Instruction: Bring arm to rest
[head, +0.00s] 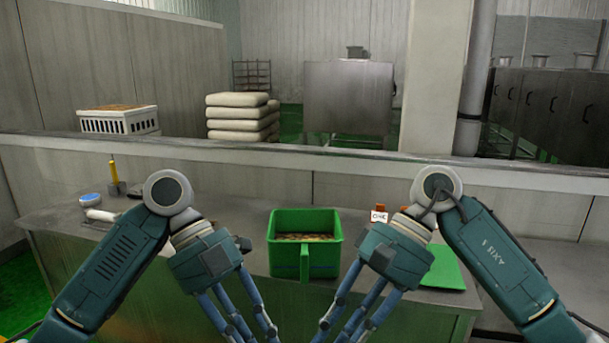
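My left arm (120,255) comes in from the left and bends at its wrist, with its gripper (235,318) pointing down in front of the counter. My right arm (498,262) mirrors it from the right, with its gripper (350,318) pointing down too. The fingers of both grippers look spread apart, but their tips run to the bottom edge of the picture. I see nothing held in either one. A green bin (305,262) with brownish contents stands on the counter between the two grippers, apart from both.
The grey counter (240,212) ends at a low wall. A yellow-handled tool (114,172), a blue-topped round item (90,199) and a white item (102,215) lie at left. A green board (445,268) and small white label (379,216) are at right. Stacked sacks (238,117) stand behind.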

